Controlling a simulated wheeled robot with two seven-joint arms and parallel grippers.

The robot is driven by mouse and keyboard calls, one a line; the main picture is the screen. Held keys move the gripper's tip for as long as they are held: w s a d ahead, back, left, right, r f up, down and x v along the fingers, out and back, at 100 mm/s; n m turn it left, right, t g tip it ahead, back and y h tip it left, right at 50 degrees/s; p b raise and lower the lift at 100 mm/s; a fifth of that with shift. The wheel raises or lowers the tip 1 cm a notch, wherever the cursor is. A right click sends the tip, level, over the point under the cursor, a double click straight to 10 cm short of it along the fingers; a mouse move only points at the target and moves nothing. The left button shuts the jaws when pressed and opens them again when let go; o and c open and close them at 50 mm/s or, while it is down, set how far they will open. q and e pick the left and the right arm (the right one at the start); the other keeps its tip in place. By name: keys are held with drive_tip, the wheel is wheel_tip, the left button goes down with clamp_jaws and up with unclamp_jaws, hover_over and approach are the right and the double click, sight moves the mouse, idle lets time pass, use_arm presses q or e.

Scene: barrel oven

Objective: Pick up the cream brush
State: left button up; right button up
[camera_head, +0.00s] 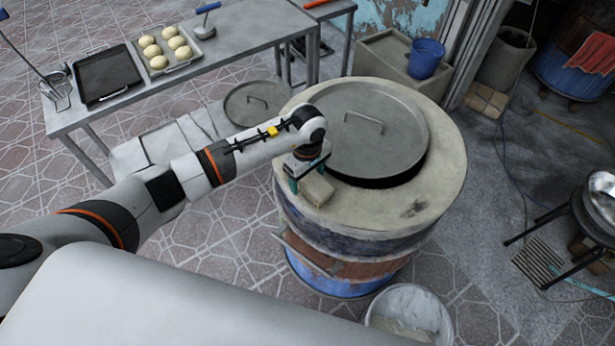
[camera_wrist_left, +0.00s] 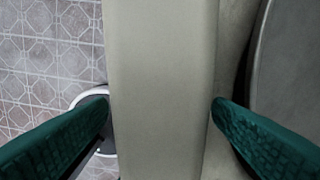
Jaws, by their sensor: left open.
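The cream brush (camera_head: 319,191) shows as a pale cream block on the near-left rim of the barrel oven (camera_head: 440,200). My left gripper (camera_head: 308,178) is right at it, pointing down, with its teal fingers open. In the left wrist view the pale block (camera_wrist_left: 160,90) runs from top to bottom between the two green fingertips (camera_wrist_left: 162,103), one on each side. The fingertips look very close to its sides; I cannot tell whether they touch. The underside of the block is hidden. My right gripper is not in view.
A round metal lid (camera_head: 375,150) with a handle covers the oven top, just right of the gripper. A white bucket (camera_head: 445,322) stands on the floor in front. A metal table (camera_head: 240,45) with a tray of dough balls (camera_head: 158,62) is at the back left.

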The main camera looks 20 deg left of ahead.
use_arm(q)
drive_tip(key=c, duration=1.2)
drive_tip(key=shift+o, duration=0.2)
drive_tip(key=shift+r, duration=0.1)
wheel_tip(320, 180, up, 9)
drive_tip(key=b, duration=0.2)
drive_tip(key=shift+b, duration=0.35)
drive_tip(key=shift+r, duration=0.45)
